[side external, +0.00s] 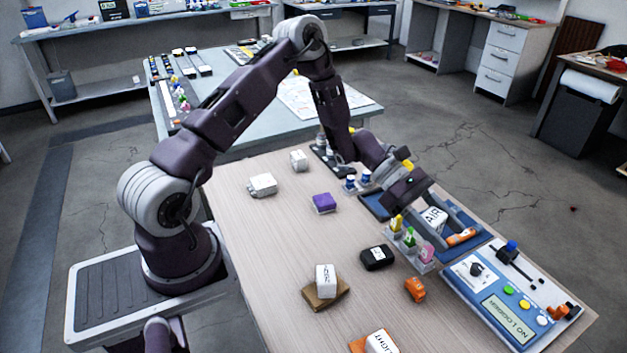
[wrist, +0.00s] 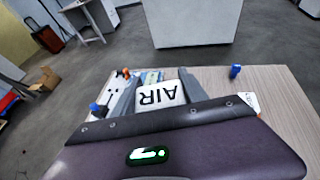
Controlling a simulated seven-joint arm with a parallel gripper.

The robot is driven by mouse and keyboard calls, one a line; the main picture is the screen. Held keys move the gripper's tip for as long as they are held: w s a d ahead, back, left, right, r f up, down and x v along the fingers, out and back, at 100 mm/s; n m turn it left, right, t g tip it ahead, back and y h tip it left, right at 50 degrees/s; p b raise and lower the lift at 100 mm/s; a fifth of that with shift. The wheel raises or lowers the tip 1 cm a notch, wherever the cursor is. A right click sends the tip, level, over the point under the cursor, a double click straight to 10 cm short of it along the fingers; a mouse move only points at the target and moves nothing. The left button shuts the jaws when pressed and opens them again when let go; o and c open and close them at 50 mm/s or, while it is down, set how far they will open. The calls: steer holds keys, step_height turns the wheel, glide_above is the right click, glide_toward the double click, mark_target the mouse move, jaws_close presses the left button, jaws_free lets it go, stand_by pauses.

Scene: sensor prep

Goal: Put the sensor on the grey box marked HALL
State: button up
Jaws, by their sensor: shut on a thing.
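My gripper (side external: 440,226) is shut on a white block marked AIR (side external: 434,217), over or at the blue tray (side external: 374,204) on the right of the table. In the wrist view the block (wrist: 160,94) sits between my two fingers, its lettering upside down. I cannot tell whether it touches the tray. A white block with unclear dark lettering (side external: 326,279) stands on a brown base (side external: 318,300) near the front. A white block marked LIGHT (side external: 381,342) stands on an orange base (side external: 357,346) at the bottom edge. I cannot read HALL on any box.
A black box (side external: 376,257), an orange piece (side external: 415,290) and a purple block (side external: 323,203) lie about the table. A rack with coloured pieces (side external: 411,240) stands beside my gripper. White blocks (side external: 262,185) lie farther back. The left front is clear.

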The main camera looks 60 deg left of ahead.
steer(key=s+a+r+n+t, duration=0.1)
steer(key=s+a+r, duration=0.3)
steer(key=s+a, duration=0.4)
steer(key=s+a+f+m+g, duration=0.4)
steer(key=s+f+m+g, duration=0.45)
steer(key=s+g, duration=0.2)
steer(key=s+a+f+m+g+y, duration=0.5)
steer(key=s+a+m+g+y, duration=0.15)
steer(key=s+a+m, duration=0.3)
step_height(320, 180, up, 5)
steer(key=m+t+y, duration=0.7)
steer(key=m+y, duration=1)
steer(key=y, duration=0.2)
glide_above(255, 178)
steer(key=shift+m+t, duration=0.3)
step_height(255, 178, down, 9)
steer(key=shift+a, duration=0.1)
